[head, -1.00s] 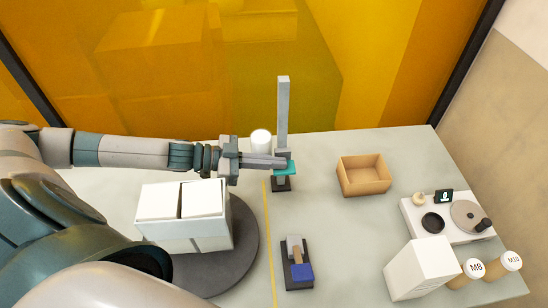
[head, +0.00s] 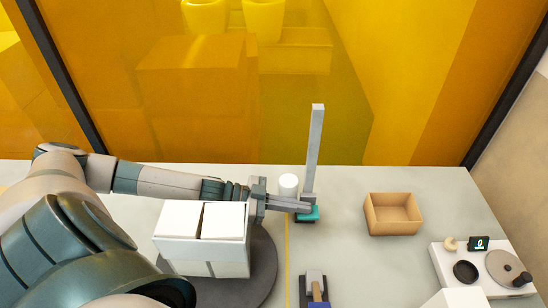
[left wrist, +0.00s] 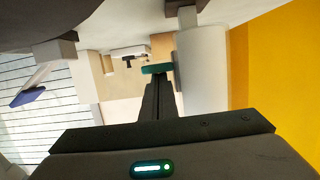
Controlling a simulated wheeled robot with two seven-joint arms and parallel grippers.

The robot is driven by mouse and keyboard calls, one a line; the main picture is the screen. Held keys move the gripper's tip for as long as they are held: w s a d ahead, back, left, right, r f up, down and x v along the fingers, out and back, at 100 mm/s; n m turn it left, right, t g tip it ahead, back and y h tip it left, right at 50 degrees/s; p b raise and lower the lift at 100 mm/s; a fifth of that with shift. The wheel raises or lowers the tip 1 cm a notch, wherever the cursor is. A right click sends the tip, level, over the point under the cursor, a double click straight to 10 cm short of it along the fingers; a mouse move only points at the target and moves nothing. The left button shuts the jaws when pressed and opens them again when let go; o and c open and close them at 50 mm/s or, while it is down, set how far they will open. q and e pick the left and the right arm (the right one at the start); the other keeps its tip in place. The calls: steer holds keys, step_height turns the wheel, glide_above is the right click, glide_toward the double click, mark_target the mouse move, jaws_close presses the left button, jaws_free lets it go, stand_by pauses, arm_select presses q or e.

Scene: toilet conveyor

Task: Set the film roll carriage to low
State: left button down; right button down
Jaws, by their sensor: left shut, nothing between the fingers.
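The teal film roll carriage (head: 308,214) sits at the bottom of the upright grey post (head: 315,150), close to its dark base. A white roll (head: 289,186) stands beside the post on its left. My left gripper (head: 303,207) is shut and empty, its fingertips at the top of the carriage; contact is hard to tell. In the left wrist view the shut fingers (left wrist: 158,98) point at the teal carriage (left wrist: 156,69), with the white roll (left wrist: 203,70) just to the right. My right gripper is not in view.
A white box (head: 205,245) on a dark round turntable (head: 262,270) lies below my left forearm. A yellow line (head: 287,250) runs along the table. A cardboard tray (head: 393,228) and a white device with dials (head: 475,262) are at right. A blue-handled tool (head: 316,290) lies in front.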

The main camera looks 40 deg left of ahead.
arm_select(q)
step_height(320, 180, up, 4)
steer(key=p, duration=0.3)
steer(key=b+v, duration=0.3)
steer(key=v, duration=0.7)
stand_by(0.4)
steer(key=shift+w, duration=0.15)
